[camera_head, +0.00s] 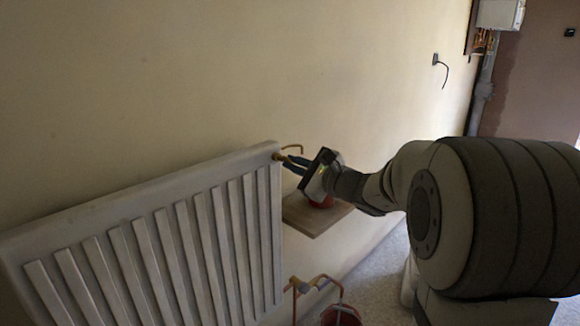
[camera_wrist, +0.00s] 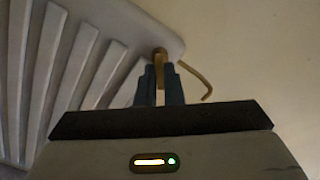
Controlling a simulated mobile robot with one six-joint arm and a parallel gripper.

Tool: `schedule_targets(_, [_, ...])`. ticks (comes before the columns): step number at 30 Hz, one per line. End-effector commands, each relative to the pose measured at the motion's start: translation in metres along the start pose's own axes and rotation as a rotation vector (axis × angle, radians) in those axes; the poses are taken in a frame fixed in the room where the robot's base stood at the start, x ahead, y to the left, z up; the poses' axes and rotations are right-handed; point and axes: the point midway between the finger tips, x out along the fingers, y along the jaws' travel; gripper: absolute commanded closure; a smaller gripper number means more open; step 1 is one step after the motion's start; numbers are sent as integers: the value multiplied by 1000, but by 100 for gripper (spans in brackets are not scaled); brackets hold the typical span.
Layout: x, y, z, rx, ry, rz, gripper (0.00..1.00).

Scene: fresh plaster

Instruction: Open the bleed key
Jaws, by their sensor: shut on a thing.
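The bleed key (camera_head: 280,156) is a small brass-coloured piece at the top right corner of the white radiator (camera_head: 150,190). In the wrist view the key (camera_wrist: 160,57) sits at the radiator's corner, and its outer part shows between the fingertips. My gripper (camera_head: 293,162) comes in from the right, its blue-grey fingers shut on the key. In the wrist view the fingers (camera_wrist: 160,72) stand close together around it. Part of the key is hidden between the fingers.
A thin bent brass pipe (camera_wrist: 196,76) curves beside the key. A wooden shelf (camera_head: 312,222) with a red thing (camera_head: 322,202) on it is below my gripper. The wall is close behind.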

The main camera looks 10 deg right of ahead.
Motion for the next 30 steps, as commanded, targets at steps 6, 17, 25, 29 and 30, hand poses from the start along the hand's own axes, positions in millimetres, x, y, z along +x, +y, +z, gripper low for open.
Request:
schedule_targets(6, [0,6,-6,-117,-3,1,100])
schedule_targets(17, [0,7,-6,-437,-4,1,100])
schedule_targets(25, [0,5,-4,-658,-3,2,100])
schedule_targets(29, [0,3,-1,-697,-3,3,100])
schedule_targets(30, [0,2,-1,-700,-2,4,100])
